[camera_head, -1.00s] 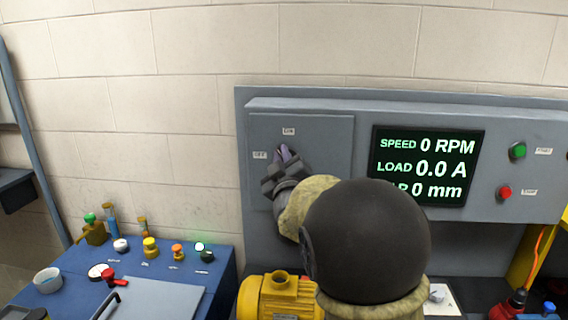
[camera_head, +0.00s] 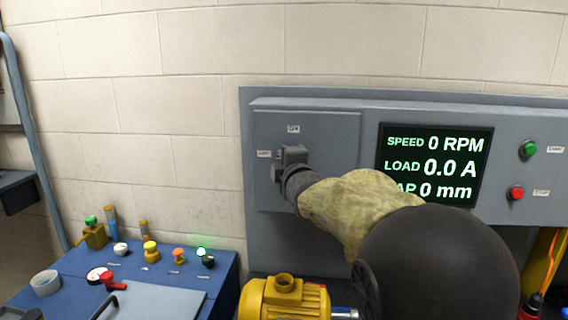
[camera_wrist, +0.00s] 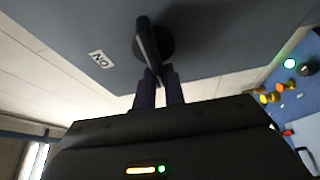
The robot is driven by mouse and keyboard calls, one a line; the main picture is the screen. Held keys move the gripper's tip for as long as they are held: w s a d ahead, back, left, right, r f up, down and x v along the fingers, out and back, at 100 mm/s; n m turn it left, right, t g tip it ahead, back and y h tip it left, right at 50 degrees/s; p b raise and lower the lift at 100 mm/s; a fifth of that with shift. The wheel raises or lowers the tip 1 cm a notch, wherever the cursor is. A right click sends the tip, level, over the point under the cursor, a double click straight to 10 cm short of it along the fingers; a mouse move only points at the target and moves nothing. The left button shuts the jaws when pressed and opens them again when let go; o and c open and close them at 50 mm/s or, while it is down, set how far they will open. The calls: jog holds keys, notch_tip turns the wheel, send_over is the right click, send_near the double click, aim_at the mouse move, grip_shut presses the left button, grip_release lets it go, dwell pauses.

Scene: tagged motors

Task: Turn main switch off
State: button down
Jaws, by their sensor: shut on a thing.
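The main switch is on the left door of the grey wall panel (camera_head: 330,122). In the wrist view its dark handle (camera_wrist: 148,42) sticks out from a round base, its near end between my fingers. My gripper (camera_wrist: 159,78) is shut on the handle. In the head view my gripper (camera_head: 290,160) hides the switch and its own fingertips. An ON label (camera_head: 293,128) is above it and a small label, too small to read, (camera_head: 263,154) is at its left. The ON label (camera_wrist: 101,59) shows left of the handle in the wrist view.
The lit display (camera_head: 435,165) reads 0 RPM, 0.0 A and 0 mm. A green button (camera_head: 528,149) and red button (camera_head: 515,193) are at its right. A blue bench (camera_head: 225,272) with several knobs and a glowing green light stands lower left. A yellow motor (camera_head: 285,302) is below my arm.

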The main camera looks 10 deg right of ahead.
jog(key=shift+d+f+n, duration=0.15)
jog(key=shift+f+n, duration=0.15)
jog(key=c, duration=1.5)
grip_release()
jog(key=shift+r, duration=0.2)
jog(key=shift+w, duration=0.1)
